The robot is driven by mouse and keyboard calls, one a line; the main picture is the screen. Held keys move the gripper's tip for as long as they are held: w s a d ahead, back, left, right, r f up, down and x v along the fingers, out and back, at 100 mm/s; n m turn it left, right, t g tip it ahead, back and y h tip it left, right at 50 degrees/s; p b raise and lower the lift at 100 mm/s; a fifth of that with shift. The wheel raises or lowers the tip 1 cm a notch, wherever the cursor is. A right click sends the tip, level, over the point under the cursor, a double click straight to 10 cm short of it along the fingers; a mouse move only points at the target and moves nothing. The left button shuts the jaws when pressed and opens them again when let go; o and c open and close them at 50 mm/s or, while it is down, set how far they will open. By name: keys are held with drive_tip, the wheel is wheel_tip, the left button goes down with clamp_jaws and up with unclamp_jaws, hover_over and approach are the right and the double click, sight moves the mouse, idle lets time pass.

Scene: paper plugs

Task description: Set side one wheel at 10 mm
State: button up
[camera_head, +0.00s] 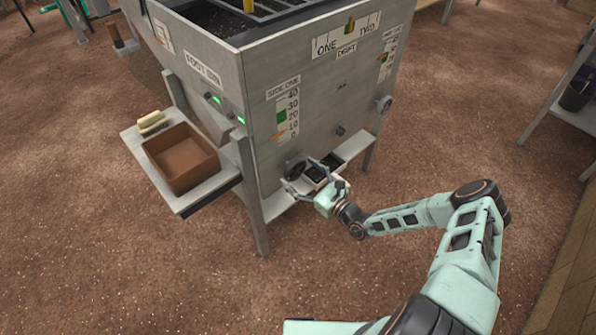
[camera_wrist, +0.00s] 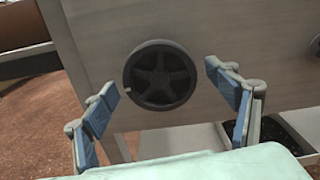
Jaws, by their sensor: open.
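The side one wheel (camera_head: 295,168) is a dark round handwheel on the front of the grey metal machine. In the wrist view the wheel (camera_wrist: 160,75) shows its spokes and a small pale mark at its left rim. My gripper (camera_head: 306,173) is open, its two blue-padded fingers (camera_wrist: 170,100) spread to the left and right, short of the wheel and not visibly touching it. Above the wheel is the SIDE ONE scale (camera_head: 288,115), marked 0 to 40, with a green band between about 20 and 30. An orange pointer (camera_head: 277,136) sits between 0 and 10, nearer 10.
A tray (camera_head: 323,172) with dark contents sits on a low shelf right of the wheel, close to my gripper. A brown box (camera_head: 180,158) and a brush (camera_head: 152,122) rest on the left side shelf.

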sight(297, 171)
drive_tip(key=shift+s, duration=0.1)
idle(0.3)
drive_tip(key=shift+p+v, duration=0.55)
drive_tip(key=shift+v, duration=1.35)
drive_tip(key=shift+d, duration=0.1)
drive_tip(key=v, duration=0.4)
drive_tip(key=shift+p, duration=0.4)
drive_tip(key=v, duration=1.2)
drive_tip(key=shift+r, duration=0.1)
